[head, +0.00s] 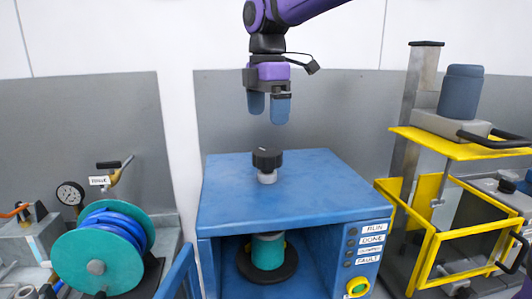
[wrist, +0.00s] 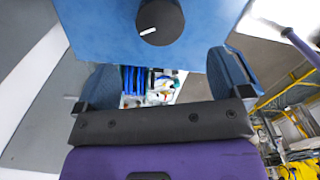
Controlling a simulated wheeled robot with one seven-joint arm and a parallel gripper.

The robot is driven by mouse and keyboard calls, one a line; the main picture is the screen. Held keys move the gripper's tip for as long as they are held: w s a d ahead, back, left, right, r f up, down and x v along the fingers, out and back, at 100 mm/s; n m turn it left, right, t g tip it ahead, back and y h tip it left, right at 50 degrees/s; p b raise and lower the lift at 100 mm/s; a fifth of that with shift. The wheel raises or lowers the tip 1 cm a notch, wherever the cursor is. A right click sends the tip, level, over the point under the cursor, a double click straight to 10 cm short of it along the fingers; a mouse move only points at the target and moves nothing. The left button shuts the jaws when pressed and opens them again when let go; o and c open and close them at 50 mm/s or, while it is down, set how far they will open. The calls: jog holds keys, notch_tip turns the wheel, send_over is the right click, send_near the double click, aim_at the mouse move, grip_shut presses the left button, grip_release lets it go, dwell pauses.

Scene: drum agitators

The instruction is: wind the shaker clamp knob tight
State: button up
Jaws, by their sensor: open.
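The shaker clamp knob (head: 267,159) is a black round knob on a short grey stem, standing on top of the blue shaker cabinet (head: 300,190). In the wrist view the knob (wrist: 160,22) shows from above with a white mark on its face. My gripper (head: 269,108) points down above the knob, its two blue fingers apart and empty. A clear gap separates the fingertips from the knob. In the wrist view the fingers (wrist: 165,80) stand to either side, with the knob beyond them. Inside the cabinet a teal can (head: 268,251) stands on a dark round plate.
A teal reel with blue hose (head: 97,249) and a gauge (head: 70,193) stand at the left. A yellow-framed mixer (head: 440,155) stands at the right. The cabinet front has labels and a green button (head: 357,287). The cabinet top around the knob is clear.

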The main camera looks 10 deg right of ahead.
aim_at(267, 152)
notch_tip(267, 152, down, 10)
jog(key=shift+r, duration=0.1)
dwell(0.4)
jog(key=c, duration=0.9)
